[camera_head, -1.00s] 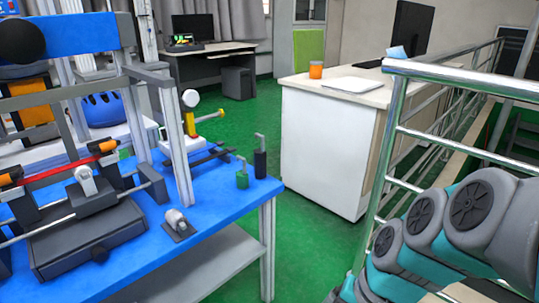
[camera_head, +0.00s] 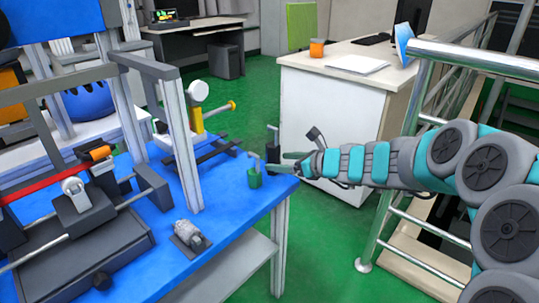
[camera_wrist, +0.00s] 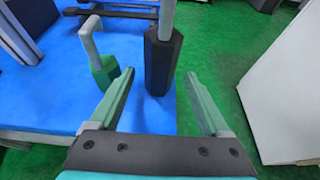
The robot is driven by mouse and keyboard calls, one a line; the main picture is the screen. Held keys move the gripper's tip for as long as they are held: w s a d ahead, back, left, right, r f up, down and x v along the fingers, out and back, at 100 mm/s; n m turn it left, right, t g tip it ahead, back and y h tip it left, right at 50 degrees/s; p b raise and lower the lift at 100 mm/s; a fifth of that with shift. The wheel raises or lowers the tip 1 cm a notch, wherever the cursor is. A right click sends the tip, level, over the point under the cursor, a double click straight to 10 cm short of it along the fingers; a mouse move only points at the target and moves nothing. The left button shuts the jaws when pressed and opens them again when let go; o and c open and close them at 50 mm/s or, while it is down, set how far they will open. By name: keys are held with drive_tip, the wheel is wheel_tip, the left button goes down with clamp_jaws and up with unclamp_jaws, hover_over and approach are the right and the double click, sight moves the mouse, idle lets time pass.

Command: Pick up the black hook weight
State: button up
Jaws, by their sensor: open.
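The black hook weight (camera_wrist: 160,66) is a dark prism with a grey hook, standing upright near the corner of the blue table. In the head view it (camera_head: 272,146) stands just behind my gripper and is partly hidden by it. The green hook weight (camera_head: 254,176) stands beside it, to its left in the wrist view (camera_wrist: 103,70). My gripper (camera_head: 285,163) is open at the table corner. In the wrist view its two fingers (camera_wrist: 160,92) are spread, with the black weight ahead between them, not touched by either finger as far as I can tell.
A blue table (camera_head: 225,222) carries a metal frame rig (camera_head: 178,130) and a small grey device (camera_head: 190,238). A white cabinet (camera_head: 322,120) stands behind my arm. A metal railing (camera_head: 400,225) runs close by the arm at the right. Green floor is open between table and cabinet.

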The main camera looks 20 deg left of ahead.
drive_tip(key=shift+x, duration=3.5)
drive_tip(key=shift+f, duration=0.15)
drive_tip(key=shift+c, duration=0.3)
clamp_jaws()
